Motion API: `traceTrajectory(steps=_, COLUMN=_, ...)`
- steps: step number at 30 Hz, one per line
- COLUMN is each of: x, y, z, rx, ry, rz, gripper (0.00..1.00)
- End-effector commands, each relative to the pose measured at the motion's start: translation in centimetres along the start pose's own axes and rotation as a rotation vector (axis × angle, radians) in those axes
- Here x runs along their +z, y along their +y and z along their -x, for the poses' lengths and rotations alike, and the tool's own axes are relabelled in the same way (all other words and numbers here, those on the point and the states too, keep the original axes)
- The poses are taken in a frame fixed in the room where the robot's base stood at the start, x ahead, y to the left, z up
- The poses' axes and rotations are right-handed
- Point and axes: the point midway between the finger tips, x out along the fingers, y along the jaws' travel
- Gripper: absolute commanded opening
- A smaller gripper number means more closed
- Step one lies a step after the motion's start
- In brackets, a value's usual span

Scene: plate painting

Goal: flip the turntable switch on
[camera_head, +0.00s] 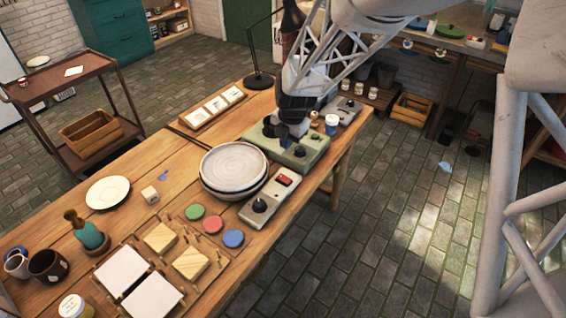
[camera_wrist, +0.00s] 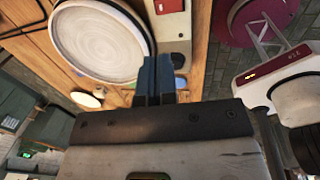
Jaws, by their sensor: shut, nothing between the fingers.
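The turntable carries a round grey plate (camera_head: 233,167), which also fills the upper left of the wrist view (camera_wrist: 98,40). Beside it is a light grey control box (camera_head: 252,210) with a black knob (camera_head: 260,205) and a red switch (camera_head: 285,181). Whether the switch is on or off cannot be told. My gripper (camera_head: 290,131) is shut and empty, over the green box. In the wrist view its fingertips (camera_wrist: 156,58) appear just below the control box.
The green box (camera_head: 310,153) with dark knobs sits behind the control box. A blue-and-white cup (camera_head: 331,124) stands to its right. Green, red and blue discs (camera_head: 233,239), wooden blocks (camera_head: 160,237) and a white plate (camera_head: 108,192) lie nearer on the table.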

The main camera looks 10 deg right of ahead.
Motion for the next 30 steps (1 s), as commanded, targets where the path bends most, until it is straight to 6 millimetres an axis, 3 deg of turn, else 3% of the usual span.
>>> traceTrajectory(steps=11, x=0.0, y=-0.1, z=-2.7, rx=-0.003, ry=0.002, rz=0.0, gripper=0.0)
traceTrajectory(steps=30, x=-0.1, y=-0.1, z=-11.9, rx=-0.002, ry=0.002, rz=0.001, gripper=0.0)
